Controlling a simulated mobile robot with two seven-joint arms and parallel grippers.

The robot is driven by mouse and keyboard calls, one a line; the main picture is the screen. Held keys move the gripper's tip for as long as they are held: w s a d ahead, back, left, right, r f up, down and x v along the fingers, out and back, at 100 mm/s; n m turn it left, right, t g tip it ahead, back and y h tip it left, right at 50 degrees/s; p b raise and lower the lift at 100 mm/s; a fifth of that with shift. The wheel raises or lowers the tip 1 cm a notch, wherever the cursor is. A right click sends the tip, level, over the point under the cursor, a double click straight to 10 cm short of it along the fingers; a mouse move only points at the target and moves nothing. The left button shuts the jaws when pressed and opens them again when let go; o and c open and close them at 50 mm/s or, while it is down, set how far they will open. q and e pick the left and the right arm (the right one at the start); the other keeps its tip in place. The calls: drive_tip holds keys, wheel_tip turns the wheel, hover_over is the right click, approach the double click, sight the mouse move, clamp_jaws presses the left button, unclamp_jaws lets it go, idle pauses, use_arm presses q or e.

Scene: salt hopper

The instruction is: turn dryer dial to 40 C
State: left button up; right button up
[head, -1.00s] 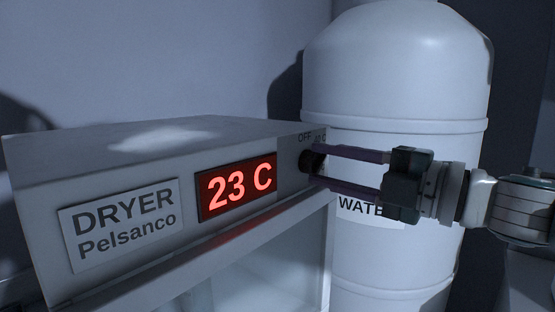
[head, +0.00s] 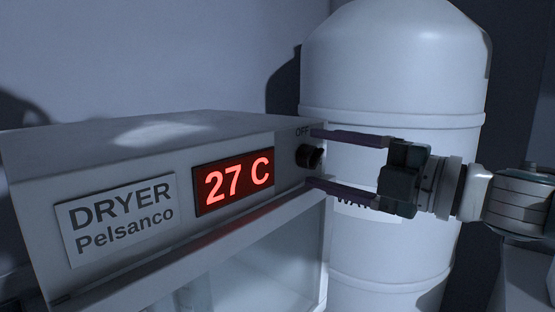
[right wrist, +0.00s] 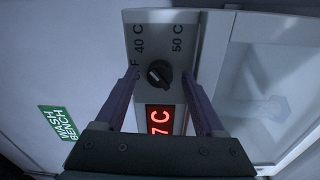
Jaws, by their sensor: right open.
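The dryer (head: 150,150) is a grey box with a red display (head: 233,184) reading 27 C. Its black dial (head: 309,156) sits at the right end of the front face, below the OFF mark. In the right wrist view the dial (right wrist: 160,73) shows with the OFF, 40 C and 50 C marks around it; a light line crosses its knob, but I cannot tell exactly which mark it points to. My right gripper (head: 315,158) is open, with one finger above and one below the dial, apart from it. My left gripper is not in view.
A large white tank (head: 400,80) with a partly hidden WATER label stands just behind my right gripper. A clear-fronted compartment (head: 265,260) lies under the dryer's control box. A green WASH BENCH sign (right wrist: 58,123) shows in the right wrist view.

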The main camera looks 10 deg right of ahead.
drive_tip(key=b+v, duration=0.2)
drive_tip(key=v, duration=0.8)
drive_tip(key=shift+b, duration=0.3)
